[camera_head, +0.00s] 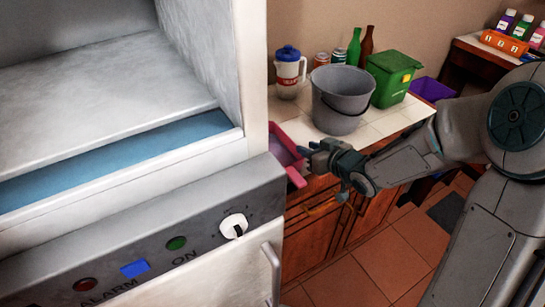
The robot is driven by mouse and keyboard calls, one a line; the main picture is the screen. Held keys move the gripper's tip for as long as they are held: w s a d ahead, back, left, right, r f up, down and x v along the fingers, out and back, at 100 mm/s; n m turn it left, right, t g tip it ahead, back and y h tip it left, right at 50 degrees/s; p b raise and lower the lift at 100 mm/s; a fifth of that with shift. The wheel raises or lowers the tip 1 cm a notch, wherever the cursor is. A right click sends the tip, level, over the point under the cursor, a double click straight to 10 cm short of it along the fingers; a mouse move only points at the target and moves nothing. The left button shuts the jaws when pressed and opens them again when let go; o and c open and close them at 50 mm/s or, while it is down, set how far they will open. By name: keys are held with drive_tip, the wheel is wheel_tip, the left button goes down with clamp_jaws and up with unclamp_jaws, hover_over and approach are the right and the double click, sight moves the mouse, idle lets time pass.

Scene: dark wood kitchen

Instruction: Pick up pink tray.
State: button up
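The pink tray (294,174) is at the left end of the tiled counter, close to the white cabinet's edge. Its left part is hidden behind the cabinet. My gripper (308,152) is at the tray's right side, with its fingers pointing left toward the rim. The fingertips overlap or nearly meet the tray's edge in this view. I cannot tell whether they touch it, or whether the fingers are open or shut on the rim.
A grey bucket (342,100), a white jug with a blue lid (289,77), a green bin (391,80), cans and bottles stand on the counter (382,126). A large white appliance (90,105) with a control panel (150,255) blocks the left. Tiled floor (345,284) shows below.

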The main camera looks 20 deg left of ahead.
drive_tip(key=shift+s+x, duration=0.25)
drive_tip(key=shift+x, duration=2.55)
drive_tip(key=shift+a, duration=0.2)
clamp_jaws()
